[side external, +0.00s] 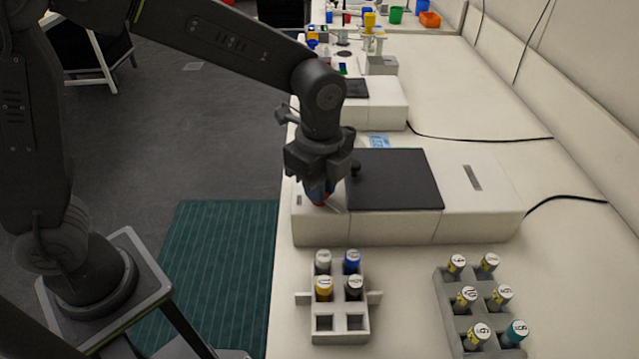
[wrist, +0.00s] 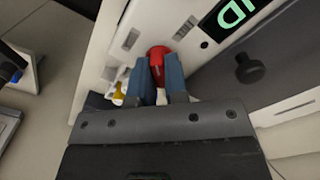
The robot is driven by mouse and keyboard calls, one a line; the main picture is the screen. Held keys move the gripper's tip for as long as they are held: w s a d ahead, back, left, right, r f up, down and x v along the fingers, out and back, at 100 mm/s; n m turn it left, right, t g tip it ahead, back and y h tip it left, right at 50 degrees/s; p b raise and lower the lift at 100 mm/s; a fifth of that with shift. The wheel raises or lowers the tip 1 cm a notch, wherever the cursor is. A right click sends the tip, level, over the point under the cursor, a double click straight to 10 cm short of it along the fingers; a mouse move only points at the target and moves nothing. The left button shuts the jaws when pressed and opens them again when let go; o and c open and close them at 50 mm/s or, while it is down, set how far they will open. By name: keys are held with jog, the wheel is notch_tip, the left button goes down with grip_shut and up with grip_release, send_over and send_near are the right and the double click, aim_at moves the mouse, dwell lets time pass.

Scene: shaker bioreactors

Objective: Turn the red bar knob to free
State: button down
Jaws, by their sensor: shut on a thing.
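The red bar knob (wrist: 158,56) sits on the white front panel of the shaker bioreactor (side external: 365,229). My gripper (wrist: 160,75) is at the knob with its two blue fingers on either side of it, shut on it. The wrist view shows part of a green lit display (wrist: 235,14) beside the knob. The knob's markings are too small to read.
A dark lid (side external: 395,180) with a black knob covers the device's middle. A grey rack (side external: 341,332) with capped vials stands in front, and another vial rack (side external: 448,300) stands at the right. A second device (side external: 375,112) is behind. Bench space between the racks is clear.

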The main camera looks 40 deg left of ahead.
jog(key=m, duration=0.4)
jog(key=shift+m, duration=0.3)
jog(key=m, duration=0.4)
jog(key=shift+m, duration=0.4)
jog(key=c, duration=1.1)
grip_release()
jog(key=shift+c, duration=0.2)
notch_tip(320, 180, up, 14)
